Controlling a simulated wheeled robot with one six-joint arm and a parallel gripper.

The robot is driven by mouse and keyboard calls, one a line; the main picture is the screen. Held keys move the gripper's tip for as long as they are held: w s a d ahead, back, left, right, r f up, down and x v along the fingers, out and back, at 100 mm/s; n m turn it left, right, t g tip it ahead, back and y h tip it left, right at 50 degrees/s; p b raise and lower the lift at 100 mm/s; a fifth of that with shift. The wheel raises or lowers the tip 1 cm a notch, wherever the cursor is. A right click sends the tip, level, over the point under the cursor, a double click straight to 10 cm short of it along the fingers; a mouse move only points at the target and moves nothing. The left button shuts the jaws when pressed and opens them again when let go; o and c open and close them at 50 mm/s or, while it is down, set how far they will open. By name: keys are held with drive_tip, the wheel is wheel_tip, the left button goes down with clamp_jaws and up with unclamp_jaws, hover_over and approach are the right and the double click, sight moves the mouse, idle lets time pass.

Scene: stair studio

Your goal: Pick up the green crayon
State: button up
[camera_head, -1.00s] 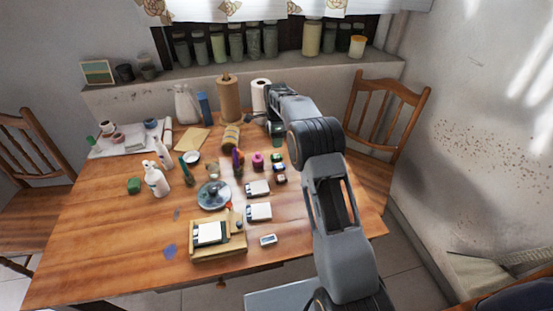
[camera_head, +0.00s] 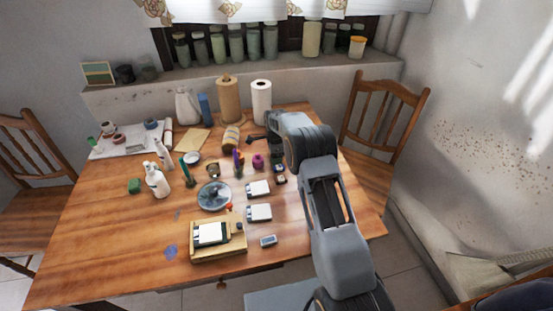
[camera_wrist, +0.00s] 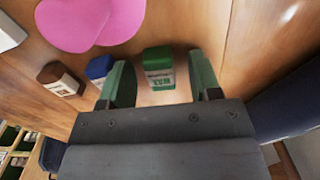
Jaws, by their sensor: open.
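The green crayon (camera_wrist: 159,57) is a short, thick green block with a white label, standing on the wooden table in the wrist view. My gripper (camera_wrist: 160,76) is open, with one green finger on each side of the crayon. A gap shows at each side, wider on the right. In the head view my arm and gripper hide the green crayon. A blue crayon (camera_wrist: 100,68) and a brown one (camera_wrist: 58,78) stand to its left in the wrist view.
A pink round object (camera_wrist: 90,18) lies close to the green crayon. A paper roll (camera_head: 261,102) stands behind. The table's right front is clear.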

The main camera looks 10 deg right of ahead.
drive_tip(key=c, duration=1)
drive_tip(key=shift+r, duration=0.15)
drive_tip(key=shift+r, duration=0.5)
drive_tip(key=s+a+r+b, duration=0.2)
drive_tip(key=s+a+r, duration=0.7)
drive_tip(key=s+r, duration=0.1)
drive_tip(key=shift+s+r, duration=0.35)
drive_tip(key=shift+r, duration=0.55)
